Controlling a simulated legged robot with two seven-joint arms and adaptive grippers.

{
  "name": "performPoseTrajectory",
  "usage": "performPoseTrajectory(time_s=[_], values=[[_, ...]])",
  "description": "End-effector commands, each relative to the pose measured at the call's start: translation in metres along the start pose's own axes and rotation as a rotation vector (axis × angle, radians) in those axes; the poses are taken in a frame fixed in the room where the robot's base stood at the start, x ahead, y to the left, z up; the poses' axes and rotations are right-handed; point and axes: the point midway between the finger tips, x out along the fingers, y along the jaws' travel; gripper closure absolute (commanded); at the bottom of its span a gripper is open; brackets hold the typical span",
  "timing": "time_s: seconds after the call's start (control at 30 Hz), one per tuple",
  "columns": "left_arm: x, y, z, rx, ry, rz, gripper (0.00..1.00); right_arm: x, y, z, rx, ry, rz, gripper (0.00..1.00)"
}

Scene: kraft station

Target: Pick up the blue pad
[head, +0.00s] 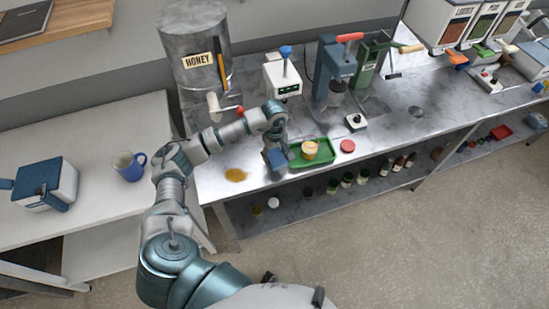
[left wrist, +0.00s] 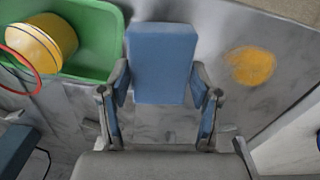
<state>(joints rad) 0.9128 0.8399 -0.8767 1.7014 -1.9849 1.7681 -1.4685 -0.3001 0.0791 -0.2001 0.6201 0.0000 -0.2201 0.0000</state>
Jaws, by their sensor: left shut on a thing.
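The blue pad (left wrist: 162,60) is a plain blue block between the two fingers of my left gripper (left wrist: 162,90) in the left wrist view. The fingers touch it on both sides, and the gripper is shut on it. In the head view my left gripper (head: 276,160) is over the counter's front part, just left of the green tray, with the blue pad (head: 275,158) partly hidden by the gripper. I cannot tell whether the pad is clear of the counter. My right gripper is not in view.
The green tray (head: 325,158) holds a yellow jar (head: 310,149). A red lid (head: 347,146) lies right of it. A yellow spill (head: 236,175) is on the counter at left. A honey tank (head: 195,45) and machines stand behind. A blue mug (head: 130,166) stands on the left table.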

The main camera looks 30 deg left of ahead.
Motion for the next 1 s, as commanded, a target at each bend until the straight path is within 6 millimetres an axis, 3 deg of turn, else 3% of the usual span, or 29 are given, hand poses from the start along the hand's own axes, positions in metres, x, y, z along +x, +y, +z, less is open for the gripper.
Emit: performPoseTrajectory(time_s=[0.3,0.5,0.7,1.0], values=[[-0.003,-0.018,0.085,0.011,-0.003,-0.003,0.66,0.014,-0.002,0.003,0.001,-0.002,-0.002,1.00],[-0.008,-0.028,0.128,0.008,-0.002,-0.003,0.66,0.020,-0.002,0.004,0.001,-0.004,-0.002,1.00],[-0.011,-0.032,0.149,0.005,-0.004,-0.005,0.66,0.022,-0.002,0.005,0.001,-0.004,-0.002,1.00],[-0.012,-0.033,0.152,0.003,-0.003,-0.005,0.66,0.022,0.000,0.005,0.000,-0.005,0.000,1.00]])
